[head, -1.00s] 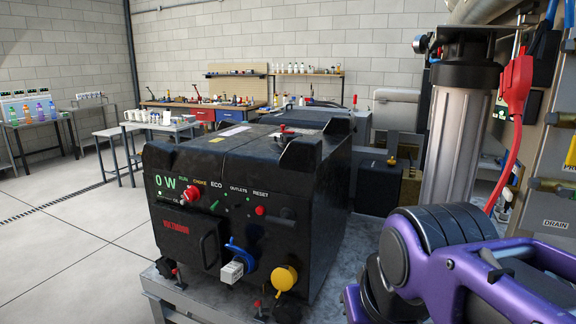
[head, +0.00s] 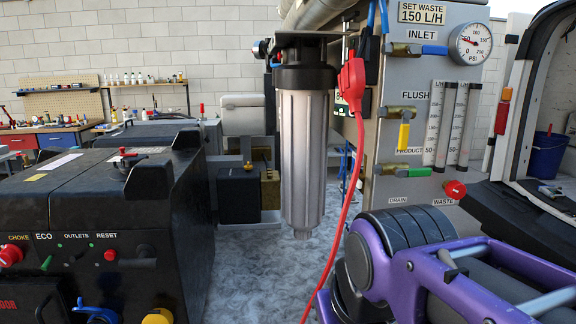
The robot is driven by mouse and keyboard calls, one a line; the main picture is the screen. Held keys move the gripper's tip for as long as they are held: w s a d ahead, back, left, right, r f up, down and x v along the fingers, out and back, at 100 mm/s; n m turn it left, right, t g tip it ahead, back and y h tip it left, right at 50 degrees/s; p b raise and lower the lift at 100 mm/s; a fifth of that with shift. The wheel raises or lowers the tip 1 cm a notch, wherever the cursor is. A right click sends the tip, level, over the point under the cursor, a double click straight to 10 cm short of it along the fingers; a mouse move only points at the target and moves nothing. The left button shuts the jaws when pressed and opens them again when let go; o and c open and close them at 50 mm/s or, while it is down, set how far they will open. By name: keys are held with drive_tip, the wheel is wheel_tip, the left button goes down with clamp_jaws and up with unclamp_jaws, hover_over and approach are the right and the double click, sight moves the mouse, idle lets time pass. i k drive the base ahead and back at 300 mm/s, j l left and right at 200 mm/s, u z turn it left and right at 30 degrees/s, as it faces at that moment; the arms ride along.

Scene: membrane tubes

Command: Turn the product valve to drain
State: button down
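The membrane panel (head: 385,140) stands right of centre in the head view. The product valve (head: 392,170) has a brass body and a green handle (head: 413,172) that lies level and points right. The PRODUCT label (head: 408,151) is above it. The DRAIN label (head: 398,197) is below it. My purple arm crosses the lower right, in front of and below the panel, and shows apart from the valve. My gripper is out of view.
Above are the flush valve with a yellow handle (head: 404,135) and the inlet valve with a blue handle (head: 434,50). A red knob (head: 455,189) is near WASTE. A clear filter housing (head: 303,155) and red cable (head: 350,190) stand left. A black generator (head: 130,205) fills the left.

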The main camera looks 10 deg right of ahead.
sight(400, 174)
drive_tip(key=z, duration=0.95)
